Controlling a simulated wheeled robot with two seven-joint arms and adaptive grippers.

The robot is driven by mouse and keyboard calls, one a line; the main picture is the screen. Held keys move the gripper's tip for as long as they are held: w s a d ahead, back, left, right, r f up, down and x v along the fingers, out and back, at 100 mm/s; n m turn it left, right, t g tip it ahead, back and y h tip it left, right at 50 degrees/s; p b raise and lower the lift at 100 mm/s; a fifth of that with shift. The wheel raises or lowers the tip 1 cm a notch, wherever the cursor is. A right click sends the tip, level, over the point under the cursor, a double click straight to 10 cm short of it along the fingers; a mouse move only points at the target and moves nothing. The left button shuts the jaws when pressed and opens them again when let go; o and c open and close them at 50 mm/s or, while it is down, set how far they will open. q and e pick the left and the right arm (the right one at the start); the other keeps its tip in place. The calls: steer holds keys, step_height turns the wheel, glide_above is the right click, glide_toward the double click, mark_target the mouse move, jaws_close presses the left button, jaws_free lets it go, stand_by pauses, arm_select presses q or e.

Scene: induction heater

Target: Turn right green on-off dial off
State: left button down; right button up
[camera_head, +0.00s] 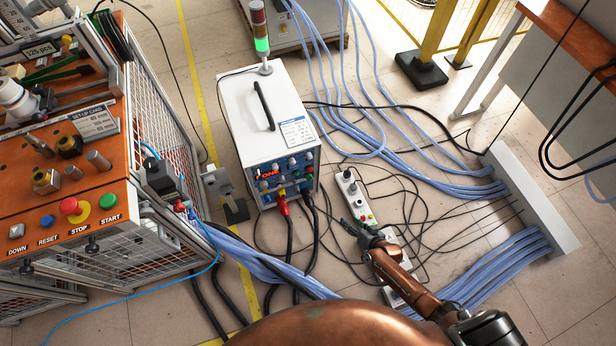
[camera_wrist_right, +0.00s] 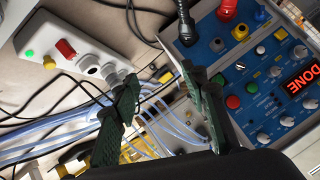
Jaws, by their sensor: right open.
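The heater's blue control panel (camera_head: 288,178) faces the front of the white box in the head view. Its small knobs are hard to tell apart there. The right wrist view shows the panel (camera_wrist_right: 274,108) rotated, with a green round control (camera_wrist_right: 218,79) nearest my finger, a red one (camera_wrist_right: 233,101) and another green one (camera_wrist_right: 251,88). Which way any dial points is too small to tell. My right gripper (camera_head: 366,234) is to the right of and below the panel, apart from it. In the wrist view my right gripper (camera_wrist_right: 160,98) is open and empty. My left gripper is out of view.
A white power strip (camera_head: 352,193) lies on the floor by my right gripper. Red (camera_head: 283,207) and black cables leave the panel's lower front. Blue hoses (camera_head: 440,165) run across the right. An orange-topped bench (camera_head: 60,195) stands at left. A signal tower (camera_head: 261,40) glows green.

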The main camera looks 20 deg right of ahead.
steer(key=w+a+m+t+y+b, duration=0.15)
steer(key=w+a+b, duration=0.25)
steer(key=w, duration=0.6)
steer(key=m+t+b, duration=0.1)
steer(key=t+b, duration=0.1)
steer(key=b, duration=0.2)
glide_toward(312, 179)
steer(key=w+f, duration=0.2)
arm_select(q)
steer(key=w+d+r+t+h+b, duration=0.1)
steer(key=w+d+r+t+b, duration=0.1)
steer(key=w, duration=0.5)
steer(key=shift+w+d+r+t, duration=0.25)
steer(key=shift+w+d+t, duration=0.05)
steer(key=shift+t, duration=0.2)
arm_select(e)
steer(key=r+x, duration=0.1)
steer(key=x, duration=0.6)
steer(key=shift+w+a+y, duration=0.2)
steer(key=shift+w+y, duration=0.1)
steer(key=shift+y, duration=0.05)
steer(key=shift+f, duration=0.1)
steer(key=shift+c, duration=0.7)
jaws_close()
